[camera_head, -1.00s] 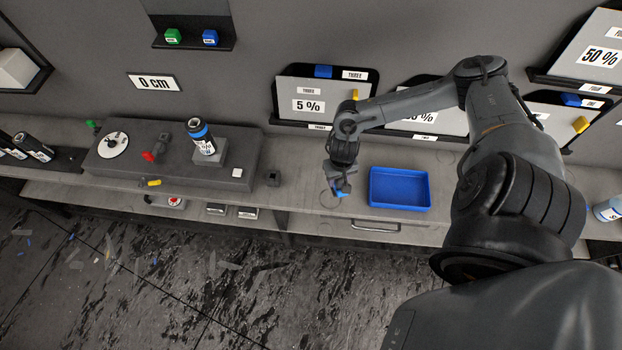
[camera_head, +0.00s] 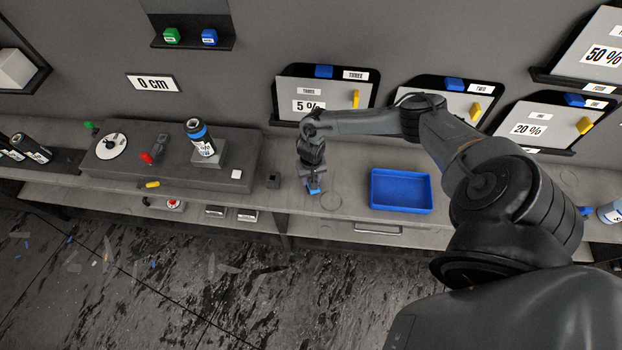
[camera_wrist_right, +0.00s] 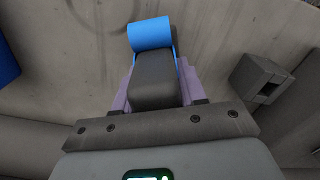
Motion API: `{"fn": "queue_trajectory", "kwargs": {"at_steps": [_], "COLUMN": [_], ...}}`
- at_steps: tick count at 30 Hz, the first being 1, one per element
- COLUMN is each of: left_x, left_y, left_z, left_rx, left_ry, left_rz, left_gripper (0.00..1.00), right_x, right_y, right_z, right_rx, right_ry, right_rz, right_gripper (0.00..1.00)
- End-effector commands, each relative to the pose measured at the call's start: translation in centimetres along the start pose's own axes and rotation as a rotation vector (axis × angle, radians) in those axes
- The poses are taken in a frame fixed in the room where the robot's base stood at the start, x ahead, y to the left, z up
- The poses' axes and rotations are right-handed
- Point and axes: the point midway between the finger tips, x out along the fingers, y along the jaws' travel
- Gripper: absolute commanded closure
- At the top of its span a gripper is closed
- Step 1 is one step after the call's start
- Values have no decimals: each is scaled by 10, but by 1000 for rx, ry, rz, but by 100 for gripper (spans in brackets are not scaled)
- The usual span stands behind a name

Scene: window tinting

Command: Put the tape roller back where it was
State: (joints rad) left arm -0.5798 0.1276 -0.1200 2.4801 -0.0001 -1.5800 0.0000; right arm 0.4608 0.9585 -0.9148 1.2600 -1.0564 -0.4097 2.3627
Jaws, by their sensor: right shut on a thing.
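The tape roller has a blue roll (camera_wrist_right: 151,33) and a dark grey handle. In the right wrist view my right gripper (camera_wrist_right: 153,88) is shut on the handle, with a purplish finger on each side. In the head view my right gripper (camera_head: 312,183) is above the counter, with the blue roll (camera_head: 314,189) at its tip. Whether the roll touches the counter, I cannot tell. A small dark block with a slot (camera_head: 272,180) stands to the left of the gripper; it also shows at the right of the wrist view (camera_wrist_right: 262,78). My left gripper is not in view.
A blue tray (camera_head: 401,206) lies to the right on the counter (camera_head: 345,170). Panels in wall holders stand behind. Counter between block and tray is mostly clear.

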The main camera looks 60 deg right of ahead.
Motion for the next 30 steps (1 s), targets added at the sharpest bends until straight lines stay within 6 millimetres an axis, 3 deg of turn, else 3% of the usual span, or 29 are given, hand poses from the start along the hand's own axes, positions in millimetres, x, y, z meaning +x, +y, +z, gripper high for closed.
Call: {"fn": "queue_trajectory", "kwargs": {"at_steps": [4,16,17,21,30], "left_x": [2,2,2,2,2], "left_y": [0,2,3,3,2], "left_z": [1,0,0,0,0], "left_rx": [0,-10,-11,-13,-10], "left_ry": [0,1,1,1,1], "left_rz": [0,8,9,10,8], "left_gripper": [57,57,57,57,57], "right_x": [12,16,16,16,15], "right_y": [-1,-1,-1,-1,0], "right_z": [-1,0,0,0,0], "right_rx": [0,0,0,0,0], "right_ry": [1,1,1,1,2], "right_rz": [-2,-2,-2,-2,-2], "right_gripper": [97,97,58,36,34]}}
